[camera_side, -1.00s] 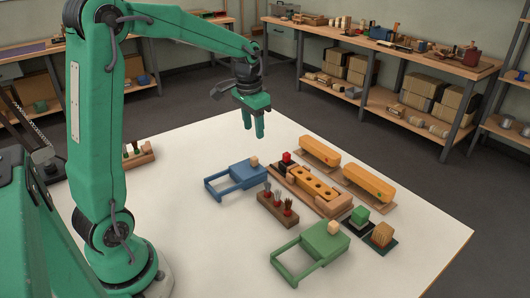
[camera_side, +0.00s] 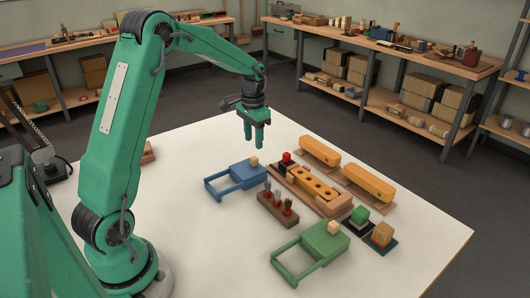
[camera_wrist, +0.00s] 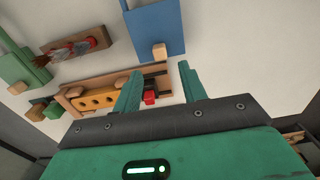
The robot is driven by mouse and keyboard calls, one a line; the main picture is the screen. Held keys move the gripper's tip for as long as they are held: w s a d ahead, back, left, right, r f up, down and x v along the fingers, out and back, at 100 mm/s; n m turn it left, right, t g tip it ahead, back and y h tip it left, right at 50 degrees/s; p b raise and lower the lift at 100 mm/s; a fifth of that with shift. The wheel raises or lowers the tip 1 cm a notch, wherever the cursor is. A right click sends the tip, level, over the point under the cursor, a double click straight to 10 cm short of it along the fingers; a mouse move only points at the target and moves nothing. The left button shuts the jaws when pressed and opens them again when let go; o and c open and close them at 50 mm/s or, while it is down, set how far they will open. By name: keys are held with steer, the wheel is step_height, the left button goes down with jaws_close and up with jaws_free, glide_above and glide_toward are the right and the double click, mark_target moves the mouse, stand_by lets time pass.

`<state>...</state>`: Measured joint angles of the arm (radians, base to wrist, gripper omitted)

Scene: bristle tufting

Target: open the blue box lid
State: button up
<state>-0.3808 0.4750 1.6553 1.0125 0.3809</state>
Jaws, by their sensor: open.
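The blue box (camera_side: 243,172) lies on the white table, with a flat blue top and an open blue frame on its left side. A small pale wooden cube (camera_side: 254,161) sits at its far right corner. In the wrist view the blue box (camera_wrist: 158,25) is at the top, and the cube (camera_wrist: 160,51) is at its lower edge. My gripper (camera_side: 254,142) is open and empty, fingers pointing down, above the table near the cube. In the wrist view its fingertips (camera_wrist: 159,70) lie either side of the cube's line, apart from it. Its exact height is unclear.
A green box (camera_side: 322,243) is at the front. Two orange bars (camera_side: 368,183) lie behind.

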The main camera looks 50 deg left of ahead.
mark_target(254, 158)
steer(key=shift+f, duration=3.2)
jaws_close()
